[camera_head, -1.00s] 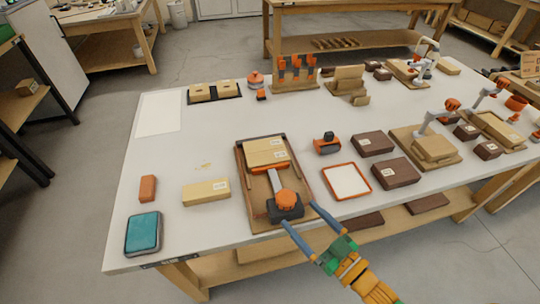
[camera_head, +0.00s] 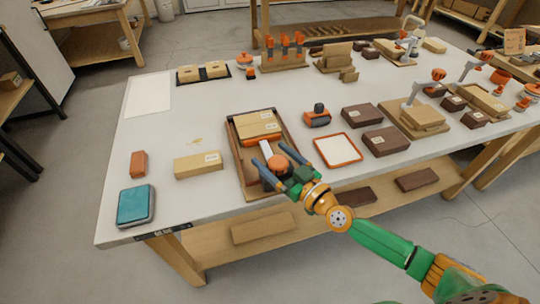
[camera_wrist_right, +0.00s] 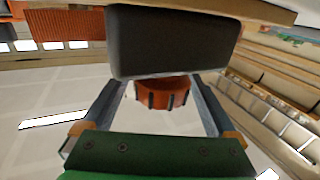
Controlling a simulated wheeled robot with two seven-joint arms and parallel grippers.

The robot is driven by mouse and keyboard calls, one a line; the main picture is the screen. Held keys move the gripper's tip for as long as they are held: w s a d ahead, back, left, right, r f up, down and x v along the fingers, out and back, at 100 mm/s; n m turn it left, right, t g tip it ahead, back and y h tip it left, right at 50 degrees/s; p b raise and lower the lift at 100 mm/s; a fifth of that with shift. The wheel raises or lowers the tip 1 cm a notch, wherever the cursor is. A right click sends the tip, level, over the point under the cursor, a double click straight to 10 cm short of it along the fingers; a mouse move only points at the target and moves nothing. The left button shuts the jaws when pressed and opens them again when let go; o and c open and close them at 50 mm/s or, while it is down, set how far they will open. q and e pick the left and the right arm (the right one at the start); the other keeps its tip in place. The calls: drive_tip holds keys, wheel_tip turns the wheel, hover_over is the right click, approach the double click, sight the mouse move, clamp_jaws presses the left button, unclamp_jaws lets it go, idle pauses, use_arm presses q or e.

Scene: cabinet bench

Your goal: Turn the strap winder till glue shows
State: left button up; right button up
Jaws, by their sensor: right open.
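The strap winder has an orange knob (camera_head: 278,166) at the near end of a wooden tray (camera_head: 237,150). A pale strap (camera_head: 266,149) runs from it toward an orange-edged wooden block (camera_head: 258,125) in the tray. My right gripper (camera_head: 270,156) is open, with its blue fingers on either side of the knob. In the right wrist view the ribbed knob (camera_wrist_right: 163,92) sits between the fingers, with visible gaps, and a dark block (camera_wrist_right: 172,42) fills the top. I cannot make out any glue. My left gripper is not in view.
A wooden block (camera_head: 198,165), a red-brown block (camera_head: 138,163) and a teal-topped box (camera_head: 136,205) lie to the left. An orange-framed white pad (camera_head: 338,150), an orange-and-black tool (camera_head: 317,117) and dark boxes (camera_head: 386,141) lie to the right.

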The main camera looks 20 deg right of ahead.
drive_tip(key=shift+w+a, duration=0.35)
drive_tip(key=shift+w, duration=0.25)
drive_tip(key=c, duration=1.3)
drive_tip(key=r+m+h+p, duration=0.1)
drive_tip(key=p, duration=0.3)
drive_tip(key=shift+d+r+t+h, duration=0.1)
drive_tip(key=shift+r+t+h, duration=0.15)
drive_tip(key=shift+t+h, duration=0.15)
drive_tip(key=shift+c, duration=0.3)
drive_tip(key=m+h+p, duration=0.1)
drive_tip(key=h+p, duration=0.1)
drive_tip(key=m+h+p, duration=0.1)
drive_tip(key=p, duration=0.1)
drive_tip(key=shift+w+d+f+m+t, duration=0.1)
drive_tip(key=shift+d+f+m+t, duration=0.1)
drive_tip(key=shift+d+m+t, duration=0.1)
drive_tip(key=h, duration=0.1)
drive_tip(key=m+h, duration=0.1)
drive_tip(key=h+p, duration=0.1)
drive_tip(key=shift+d+f+m+h, duration=0.3)
drive_tip(key=shift+d+f+m, duration=0.05)
drive_tip(key=shift+f+m, duration=0.05)
drive_tip(key=shift+f, duration=0.1)
drive_tip(key=o, duration=1.4)
drive_tip(key=shift+c, duration=0.2)
